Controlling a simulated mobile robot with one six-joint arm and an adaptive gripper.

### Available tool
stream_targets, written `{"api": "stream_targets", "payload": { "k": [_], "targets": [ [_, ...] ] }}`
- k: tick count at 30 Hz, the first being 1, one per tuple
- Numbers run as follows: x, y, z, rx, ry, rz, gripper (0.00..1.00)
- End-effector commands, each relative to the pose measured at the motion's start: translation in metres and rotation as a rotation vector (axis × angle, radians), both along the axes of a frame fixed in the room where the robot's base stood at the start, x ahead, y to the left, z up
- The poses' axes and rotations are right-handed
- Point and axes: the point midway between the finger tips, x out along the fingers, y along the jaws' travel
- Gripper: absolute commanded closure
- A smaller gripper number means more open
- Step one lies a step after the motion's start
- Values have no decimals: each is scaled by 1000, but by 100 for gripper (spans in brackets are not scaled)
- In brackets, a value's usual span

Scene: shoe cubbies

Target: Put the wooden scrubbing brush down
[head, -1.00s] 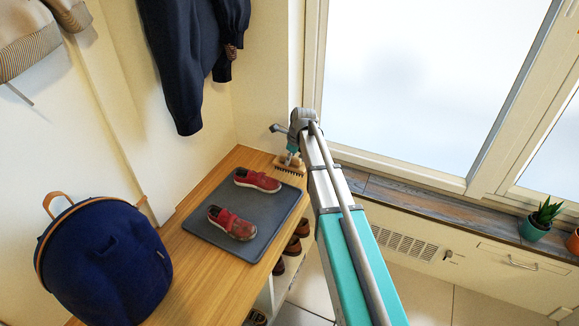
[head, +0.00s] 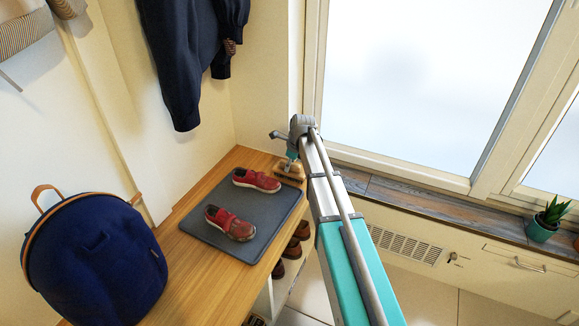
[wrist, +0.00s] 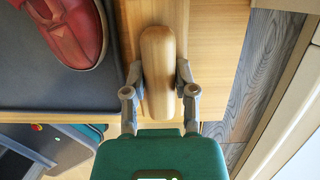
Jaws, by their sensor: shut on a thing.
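The wooden scrubbing brush (head: 290,169) is at the far right end of the wooden bench (head: 180,262), beyond the grey mat. In the wrist view its rounded handle (wrist: 158,72) lies lengthwise between the fingers, over a pale block. My gripper (head: 292,157) is shut on the handle from above; its fingers (wrist: 157,85) press on both sides. The brush's underside is at or very close to the bench top; I cannot tell whether it touches. My arm partly covers its right side in the head view.
A grey mat (head: 212,240) with two red shoes (head: 240,205) lies left of the brush. A navy backpack (head: 95,255) stands at the near left. A dark jacket (head: 190,60) hangs above. A window sill with a potted plant (head: 547,218) runs along the right.

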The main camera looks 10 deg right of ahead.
Motion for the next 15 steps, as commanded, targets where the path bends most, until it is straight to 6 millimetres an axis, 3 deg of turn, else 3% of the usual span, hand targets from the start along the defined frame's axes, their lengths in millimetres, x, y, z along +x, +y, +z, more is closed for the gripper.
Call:
{"api": "stream_targets", "payload": {
  "k": [6,7,12,15],
  "targets": [
    [0,0,-4,0,0,0,100],
    [0,0,-3,0,0,0,60],
    [0,0,-3,0,0,0,29],
    [0,0,-3,0,0,0,29]
  ]
}}
